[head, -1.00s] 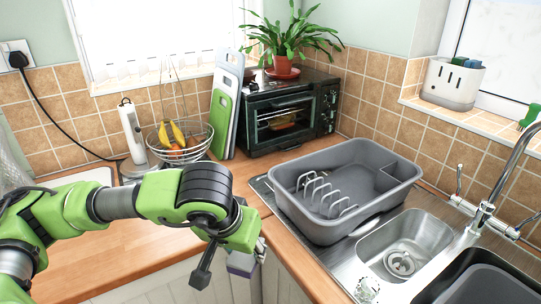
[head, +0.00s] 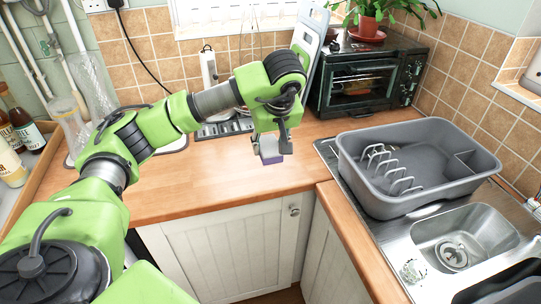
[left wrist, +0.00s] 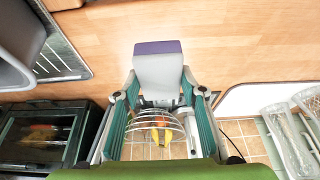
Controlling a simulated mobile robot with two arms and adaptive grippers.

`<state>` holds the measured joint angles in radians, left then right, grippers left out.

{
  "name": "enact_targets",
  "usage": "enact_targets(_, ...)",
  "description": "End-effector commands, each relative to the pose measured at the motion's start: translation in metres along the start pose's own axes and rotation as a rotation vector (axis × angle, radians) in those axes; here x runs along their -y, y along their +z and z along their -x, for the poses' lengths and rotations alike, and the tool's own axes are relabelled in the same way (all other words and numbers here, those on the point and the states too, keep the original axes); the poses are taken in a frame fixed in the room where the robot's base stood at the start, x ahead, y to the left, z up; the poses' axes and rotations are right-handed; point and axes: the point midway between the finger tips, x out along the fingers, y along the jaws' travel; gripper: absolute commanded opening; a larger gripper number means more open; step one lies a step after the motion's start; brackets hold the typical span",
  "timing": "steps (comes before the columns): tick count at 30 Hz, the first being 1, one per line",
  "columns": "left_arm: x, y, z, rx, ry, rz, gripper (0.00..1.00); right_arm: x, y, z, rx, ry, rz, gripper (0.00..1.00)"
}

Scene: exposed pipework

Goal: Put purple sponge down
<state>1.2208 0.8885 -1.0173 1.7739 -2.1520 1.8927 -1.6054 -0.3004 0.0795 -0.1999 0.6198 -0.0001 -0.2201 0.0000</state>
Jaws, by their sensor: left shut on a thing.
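The purple sponge (head: 271,158), purple on one face and pale grey on the rest, hangs at the tip of my left gripper (head: 268,147) in the head view. In the left wrist view the sponge (left wrist: 158,48) sticks out past the fingertips, and my left gripper (left wrist: 159,76) is shut on its pale part from both sides. The wooden worktop (head: 215,180) lies beneath it. The sponge looks held above the worktop; the exact gap is hard to tell. My right gripper is not in view.
A grey dish rack (head: 419,203) stands by the steel sink (head: 465,232) on the right. A toaster oven (head: 366,80) stands behind. Glass jars and bottles (head: 28,130) are at the far left. The wooden worktop is bare left of the sponge.

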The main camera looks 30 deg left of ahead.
Motion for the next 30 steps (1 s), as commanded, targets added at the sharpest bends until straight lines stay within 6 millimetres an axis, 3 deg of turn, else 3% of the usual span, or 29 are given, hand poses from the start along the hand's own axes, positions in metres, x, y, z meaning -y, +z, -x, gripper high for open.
enact_targets(3, -0.006, -0.01, -0.028, 0.004, -0.006, -0.001, 0.21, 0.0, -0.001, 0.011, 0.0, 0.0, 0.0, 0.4)
enact_targets(9, -0.014, -0.02, -0.062, 0.002, -0.001, -0.003, 0.21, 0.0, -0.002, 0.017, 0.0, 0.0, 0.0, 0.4)
enact_targets(16, -0.017, -0.024, -0.078, 0.001, -0.002, -0.004, 0.21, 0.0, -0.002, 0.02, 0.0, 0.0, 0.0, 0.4)
enact_targets(22, -0.017, -0.013, -0.103, 0.001, -0.002, -0.004, 0.21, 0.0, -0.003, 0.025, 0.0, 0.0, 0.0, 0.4)
enact_targets(30, -0.018, -0.012, -0.106, -0.001, 0.001, -0.003, 0.21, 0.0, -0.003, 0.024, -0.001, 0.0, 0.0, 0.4)
